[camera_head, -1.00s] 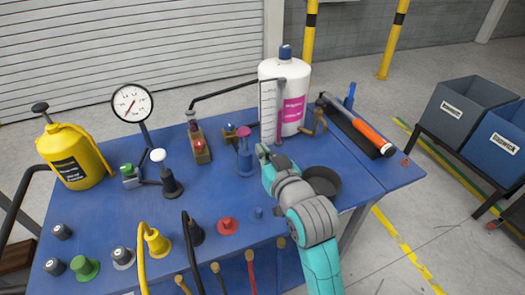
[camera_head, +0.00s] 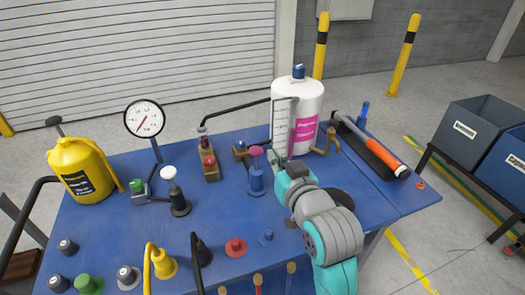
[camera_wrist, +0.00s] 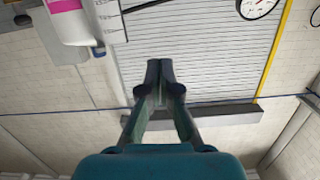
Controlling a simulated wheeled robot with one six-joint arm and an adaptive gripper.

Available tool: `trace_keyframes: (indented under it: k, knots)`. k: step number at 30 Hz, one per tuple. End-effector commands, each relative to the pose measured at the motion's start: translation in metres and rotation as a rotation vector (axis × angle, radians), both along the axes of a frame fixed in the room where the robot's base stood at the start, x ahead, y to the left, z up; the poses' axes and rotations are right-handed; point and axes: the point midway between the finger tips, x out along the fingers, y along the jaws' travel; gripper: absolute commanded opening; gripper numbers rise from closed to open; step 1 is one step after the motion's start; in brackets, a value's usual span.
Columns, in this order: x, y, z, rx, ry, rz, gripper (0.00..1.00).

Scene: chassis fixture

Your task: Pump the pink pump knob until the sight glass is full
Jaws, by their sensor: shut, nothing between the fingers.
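The pink pump knob (camera_head: 256,151) sits on top of a blue pump body (camera_head: 256,181) near the middle of the blue table. My gripper (camera_head: 276,157) is just to the right of the knob in the head view, with its fingers shut and empty. Whether it touches the knob I cannot tell. The wrist view shows the shut fingertips (camera_wrist: 160,75) against the shutter, with no knob in sight. A narrow upright panel with tick marks (camera_head: 283,125) stands at the left front of the white bottle and may be the sight glass. Its fill level is too small to read.
The white bottle (camera_head: 311,110) with a pink label stands behind my gripper. A round gauge (camera_head: 144,118), a white-topped knob (camera_head: 168,173) and a yellow can (camera_head: 82,170) are at left. An orange-handled tool (camera_head: 381,150) lies at right. My arm partly hides a dark bowl (camera_head: 341,197).

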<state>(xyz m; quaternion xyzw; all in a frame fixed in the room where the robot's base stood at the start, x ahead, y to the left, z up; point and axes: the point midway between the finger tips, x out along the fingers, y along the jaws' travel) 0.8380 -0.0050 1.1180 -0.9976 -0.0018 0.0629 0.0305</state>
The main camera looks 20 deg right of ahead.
Motion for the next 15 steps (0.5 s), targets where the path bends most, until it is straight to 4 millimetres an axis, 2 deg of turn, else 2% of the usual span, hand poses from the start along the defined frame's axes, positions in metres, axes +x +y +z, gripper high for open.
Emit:
trace_keyframes:
  k: [5,15]
  knots:
    - [0.017,0.000,-0.002,0.000,0.001,0.000,0.00]
    - [0.078,0.001,-0.009,0.000,0.001,0.000,0.00]
